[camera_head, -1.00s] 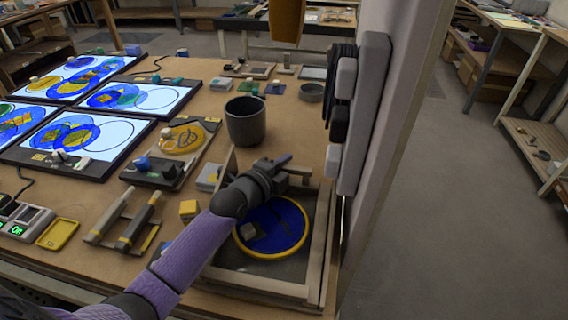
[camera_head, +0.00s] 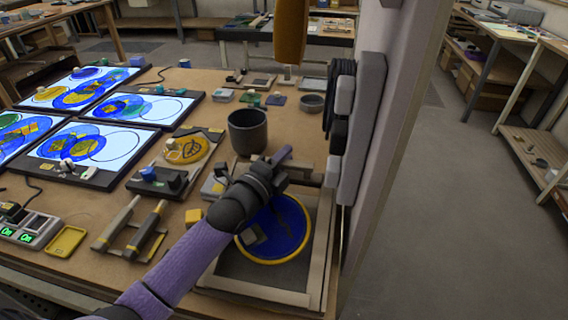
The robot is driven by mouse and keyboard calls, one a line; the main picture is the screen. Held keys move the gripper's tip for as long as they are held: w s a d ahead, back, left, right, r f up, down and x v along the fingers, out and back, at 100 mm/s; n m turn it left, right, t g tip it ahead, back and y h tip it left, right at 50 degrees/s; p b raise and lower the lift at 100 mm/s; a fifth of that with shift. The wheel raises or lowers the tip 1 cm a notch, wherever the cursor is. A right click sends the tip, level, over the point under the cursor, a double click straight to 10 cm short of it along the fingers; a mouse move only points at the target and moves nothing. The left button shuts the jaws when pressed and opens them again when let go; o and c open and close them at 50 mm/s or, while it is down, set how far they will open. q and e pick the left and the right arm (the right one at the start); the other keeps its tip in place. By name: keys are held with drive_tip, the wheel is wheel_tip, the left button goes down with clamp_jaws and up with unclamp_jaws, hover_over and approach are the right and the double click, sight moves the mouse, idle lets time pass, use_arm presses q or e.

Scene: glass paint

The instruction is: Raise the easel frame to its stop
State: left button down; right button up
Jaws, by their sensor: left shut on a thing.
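The easel frame (camera_head: 320,245) is a pale wooden frame at the table's right side, near the wall panel. A round blue glass disc (camera_head: 289,222) with a yellow rim lies within its outline, with a small grey piece on it. My left gripper (camera_head: 286,162) is at the far side of the frame and shut on it; my wrist and forearm cross over the disc's left part and hide some of the frame's left side. The exact contact of the fingers is hard to see. My right gripper is not in view.
A dark pot (camera_head: 248,131) stands just beyond my gripper. Grey pads (camera_head: 362,115) on the wall panel are close on the right. Lit light panels (camera_head: 86,146) fill the table's left. A yellow tray (camera_head: 66,241) and two grey-handled tools (camera_head: 130,228) lie in front.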

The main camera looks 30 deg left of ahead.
use_arm(q)
drive_tip(key=s+d+r+m+t+h+p, duration=0.2)
drive_tip(key=s+d+r+m+t+h, duration=0.1)
drive_tip(key=s+r, duration=0.8)
drive_tip(key=shift+s+r+m+t+h, duration=0.4)
drive_tip(key=shift+m+t+h, duration=0.4)
drive_tip(key=shift+m+t, duration=0.6)
drive_tip(key=shift+t, duration=0.3)
drive_tip(key=c, duration=1)
unclamp_jaws()
drive_tip(key=o, duration=0.4)
drive_tip(key=shift+s+r, duration=0.1)
drive_tip(key=shift+s, duration=0.05)
